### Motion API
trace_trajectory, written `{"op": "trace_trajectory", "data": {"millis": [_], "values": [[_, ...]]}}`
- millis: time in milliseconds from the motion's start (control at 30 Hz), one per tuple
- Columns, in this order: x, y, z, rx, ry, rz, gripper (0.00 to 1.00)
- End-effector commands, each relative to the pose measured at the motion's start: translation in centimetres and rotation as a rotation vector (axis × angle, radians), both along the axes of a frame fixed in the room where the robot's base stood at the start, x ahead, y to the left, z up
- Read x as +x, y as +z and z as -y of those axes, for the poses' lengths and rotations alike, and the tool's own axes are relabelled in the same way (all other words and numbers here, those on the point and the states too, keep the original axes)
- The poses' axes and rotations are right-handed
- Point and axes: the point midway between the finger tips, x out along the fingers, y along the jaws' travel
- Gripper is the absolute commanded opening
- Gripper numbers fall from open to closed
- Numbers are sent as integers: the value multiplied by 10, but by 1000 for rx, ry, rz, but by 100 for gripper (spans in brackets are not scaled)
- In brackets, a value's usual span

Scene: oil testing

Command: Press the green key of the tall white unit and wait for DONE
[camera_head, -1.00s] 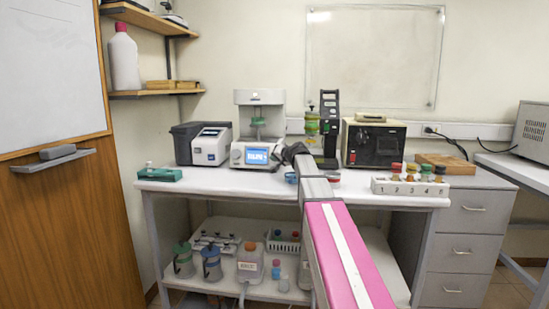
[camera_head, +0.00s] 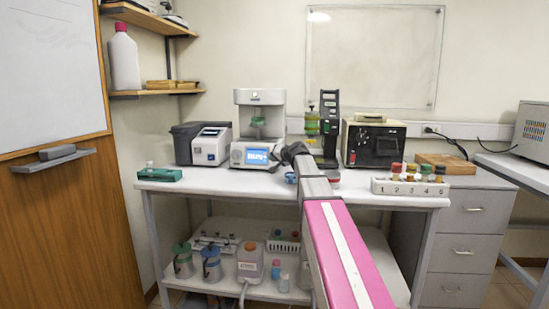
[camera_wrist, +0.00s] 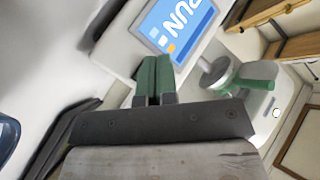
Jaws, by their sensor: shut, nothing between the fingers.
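The tall white unit (camera_head: 260,97) stands on the bench in the head view, with a lit blue screen (camera_head: 252,156) on its lower front. In the wrist view the screen (camera_wrist: 178,22) is partly cut off by the frame and shows large white letters that end in "UN". My gripper (camera_wrist: 153,62) is shut and empty, its green fingertips together just below the screen's edge at the unit's front. Whether the tips touch the unit I cannot tell. The green key is not seen; the fingers may cover it. A green-handled part (camera_wrist: 255,84) of the unit shows to the right.
A grey-white instrument (camera_head: 210,146) stands left of the unit. A black stand (camera_head: 329,115) and a black boxed device (camera_head: 374,146) stand to the right. A numbered white rack (camera_head: 409,188) with several capped vials sits at the front right.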

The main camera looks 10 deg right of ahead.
Motion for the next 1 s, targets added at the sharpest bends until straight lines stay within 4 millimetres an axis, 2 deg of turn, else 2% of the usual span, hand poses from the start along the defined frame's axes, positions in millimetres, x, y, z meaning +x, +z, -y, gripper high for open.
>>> {"op": "trace_trajectory", "data": {"millis": [467,1000], "values": [[-38,10,-12,-1,0,0,0],[-39,11,-13,0,0,0,0]]}}
